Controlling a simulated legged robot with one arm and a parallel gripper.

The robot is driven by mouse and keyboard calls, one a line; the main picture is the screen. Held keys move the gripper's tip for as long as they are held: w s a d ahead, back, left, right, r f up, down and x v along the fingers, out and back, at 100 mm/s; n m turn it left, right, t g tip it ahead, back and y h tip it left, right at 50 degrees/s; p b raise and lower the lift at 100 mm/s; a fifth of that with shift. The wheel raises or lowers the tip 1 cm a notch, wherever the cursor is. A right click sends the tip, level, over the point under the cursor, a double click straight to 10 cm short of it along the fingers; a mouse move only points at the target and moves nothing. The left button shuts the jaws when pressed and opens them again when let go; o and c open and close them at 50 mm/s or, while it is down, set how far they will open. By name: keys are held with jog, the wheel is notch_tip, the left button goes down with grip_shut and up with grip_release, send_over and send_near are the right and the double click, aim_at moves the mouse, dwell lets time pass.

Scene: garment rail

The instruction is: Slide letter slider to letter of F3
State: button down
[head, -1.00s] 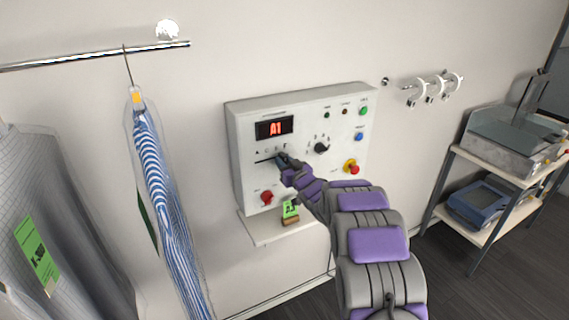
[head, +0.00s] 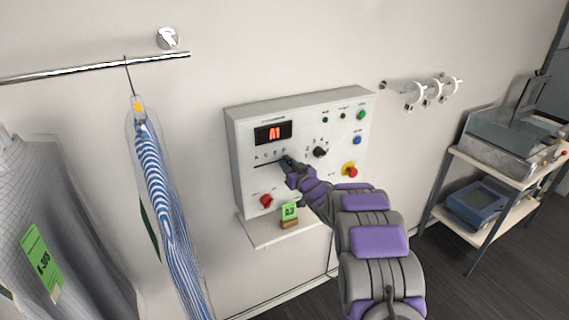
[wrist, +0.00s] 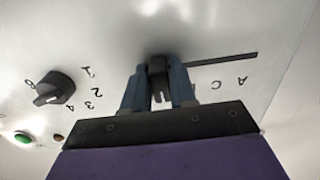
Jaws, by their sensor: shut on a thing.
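The white control panel (head: 245,185) hangs on the wall, with a red display (head: 273,132) reading A1. My gripper (head: 288,164) is at the right part of the letter slot, below the letter row. In the wrist view, which is turned upside down, my gripper (wrist: 158,88) has its two fingers closed around the dark letter slider knob (wrist: 158,70). The bare slot (wrist: 222,58) runs to the right there, with letters A and C beside it. The other letters are hidden there by the gripper.
A black number dial (head: 320,152) is right of the slider and also shows in the wrist view (wrist: 54,88). Red, green and blue buttons sit around it. A green card (head: 289,211) stands on the shelf below. Garments (head: 165,200) hang at left; a cart (head: 500,225) stands at right.

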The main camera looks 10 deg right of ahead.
jog(key=shift+d, duration=0.15)
jog(key=c, duration=1.3)
grip_release()
jog(key=o, duration=0.3)
jog(key=shift+d, duration=0.25)
jog(key=shift+s, duration=0.1)
jog(key=v, duration=1.7)
jog(key=shift+p, duration=0.4)
jog(key=shift+d, duration=0.1)
